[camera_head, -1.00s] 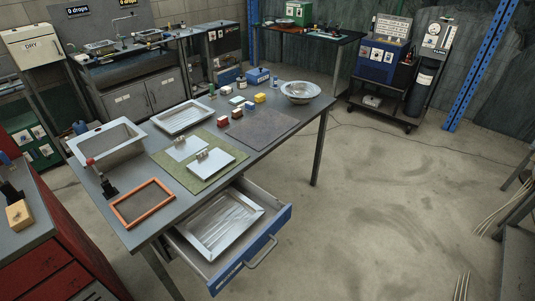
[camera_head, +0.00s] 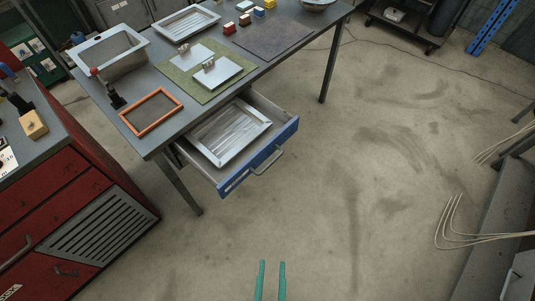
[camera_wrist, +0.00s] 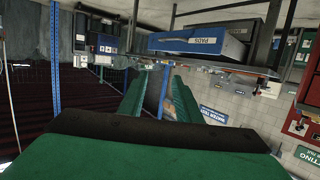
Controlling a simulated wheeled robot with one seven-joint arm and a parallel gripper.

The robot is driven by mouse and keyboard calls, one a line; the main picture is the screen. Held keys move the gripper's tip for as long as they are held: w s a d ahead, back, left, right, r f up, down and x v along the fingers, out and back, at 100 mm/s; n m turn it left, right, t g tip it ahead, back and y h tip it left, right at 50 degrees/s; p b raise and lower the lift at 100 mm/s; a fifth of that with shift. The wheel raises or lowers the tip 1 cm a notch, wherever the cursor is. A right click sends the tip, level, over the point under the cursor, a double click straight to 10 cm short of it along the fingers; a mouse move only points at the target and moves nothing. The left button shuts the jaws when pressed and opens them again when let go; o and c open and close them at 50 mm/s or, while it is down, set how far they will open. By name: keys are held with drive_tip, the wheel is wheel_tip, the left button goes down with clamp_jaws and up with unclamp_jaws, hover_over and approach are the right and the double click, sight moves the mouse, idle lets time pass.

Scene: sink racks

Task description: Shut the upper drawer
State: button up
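A drawer with a blue front (camera_head: 258,160) stands pulled out under the grey worktable (camera_head: 150,140). It has a metal bar handle (camera_head: 268,162) and holds a shallow metal tray (camera_head: 230,135). A blue front with a white "PADS" label (camera_wrist: 205,43) shows at the top of the wrist view. My gripper (camera_head: 272,264) shows as two teal fingers at the bottom of the head view, in front of the drawer and apart from it. The fingers are separated by a gap with nothing between them. The wrist view shows the green fingers close up.
A red cabinet (camera_head: 80,215) with drawers stands at the left. The table carries a basin (camera_head: 110,55), an orange frame (camera_head: 151,110) and a green mat (camera_head: 185,85). A grey structure (camera_head: 490,215) with curved wires is at the right. The floor before the drawer is clear.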

drive_tip(key=shift+w+d+f, duration=0.15)
drive_tip(key=shift+f, duration=0.2)
drive_tip(key=c, duration=0.5)
drive_tip(key=w+d+f+m+g, duration=0.1)
drive_tip(key=w+f, duration=0.1)
drive_tip(key=f, duration=0.3)
drive_tip(key=w+d+f+m+g, duration=0.1)
drive_tip(key=f+m, duration=0.1)
drive_tip(key=f, duration=0.3)
drive_tip(key=w+d+f+m+g, duration=0.1)
drive_tip(key=w+d+f+m, duration=0.1)
drive_tip(key=f, duration=0.3)
drive_tip(key=shift+w+g+h, duration=0.3)
drive_tip(key=shift+g+h, duration=0.1)
clamp_jaws()
drive_tip(key=w+f+m+g+y, duration=0.2)
drive_tip(key=w+f+m+y, duration=0.4)
drive_tip(key=w, duration=0.5)
drive_tip(key=w+d+r+n+y, duration=0.35)
drive_tip(key=w+r+y, duration=0.4)
drive_tip(key=r, duration=0.45)
drive_tip(key=w+x, duration=0.1)
drive_tip(key=x, duration=1.3)
drive_tip(key=shift+d, duration=0.35)
